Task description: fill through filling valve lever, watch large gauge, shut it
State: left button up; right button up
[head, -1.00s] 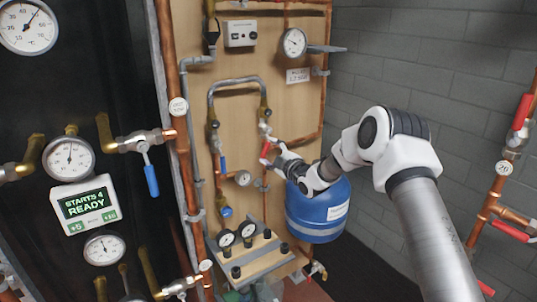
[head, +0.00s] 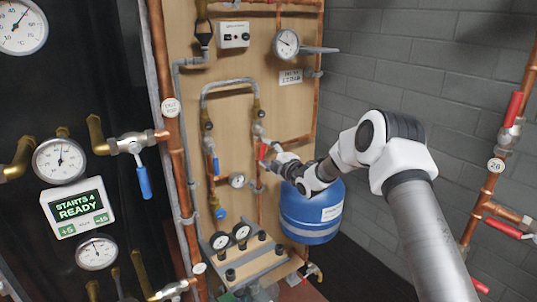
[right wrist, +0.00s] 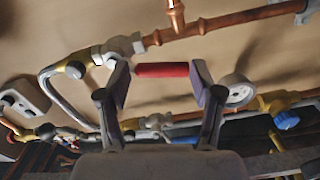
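A short red valve lever (head: 262,151) is on the wooden board, right of the grey looped hose. In the right wrist view the red lever (right wrist: 162,70) lies lengthwise between the fingers. My right gripper (right wrist: 160,82) is open around it; whether either finger touches the lever's ends is unclear. In the head view my right gripper (head: 270,152) is at the lever, its fingers partly blurred. The large round gauge (head: 287,43) is at the board's upper right, its reading too small to tell. A smaller gauge (head: 237,180) is below left of the lever. My left gripper is out of view.
A blue tank (head: 311,222) hangs below my right forearm. A blue lever (head: 215,166) is left of the red one. A bracket with two gauges (head: 245,268) juts out low on the board. More gauges and a "STARTS 4 READY" display (head: 77,208) are at left.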

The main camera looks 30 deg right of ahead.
jog(key=shift+o, duration=1.1)
jog(key=shift+w+a+f, duration=0.1)
jog(key=shift+w+f, duration=0.15)
jog(key=shift+w, duration=0.1)
jog(key=shift+s, duration=0.2)
jog(key=s, duration=1.2)
jog(key=shift+d, duration=0.25)
jog(key=shift+w, duration=0.1)
dwell(4.8)
